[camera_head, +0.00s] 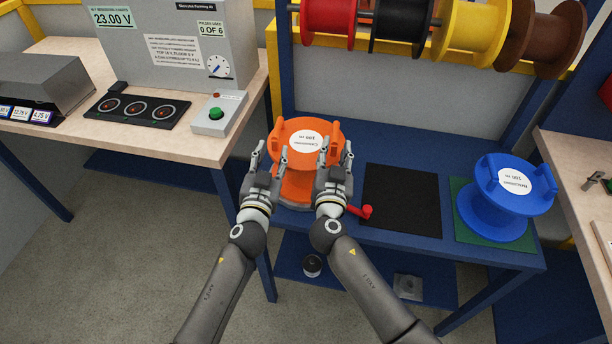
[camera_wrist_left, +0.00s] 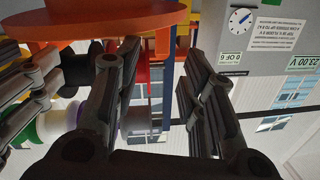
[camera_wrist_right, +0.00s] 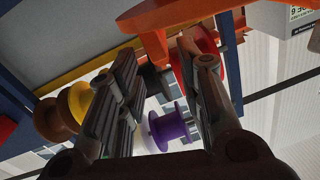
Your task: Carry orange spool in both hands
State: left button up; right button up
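The orange spool (camera_head: 297,186) stands upright on the blue bench, with a white label on its top disc and raised handles at its left and right sides. My left gripper (camera_head: 256,153) is at the spool's left side and my right gripper (camera_head: 335,158) at its right side. Both have their fingers apart. In the left wrist view the orange disc (camera_wrist_left: 90,20) is at the upper left, and an orange handle shows between the open fingertips. In the right wrist view orange spool parts (camera_wrist_right: 155,45) show beyond the open fingertips. Whether the fingers touch the handles cannot be told.
A red crank (camera_head: 366,211) sticks out beside the spool. A black mat (camera_head: 401,198) lies bare to the right, then a blue spool (camera_head: 502,200) on a green mat (camera_head: 462,228). Several spools hang on a rod (camera_head: 362,17) above. A wooden table (camera_head: 160,139) with instruments adjoins at left.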

jog(key=shift+s+a, duration=0.2)
jog(key=shift+s, duration=0.9)
jog(key=shift+s+a, duration=0.15)
jog(key=shift+s, duration=0.9)
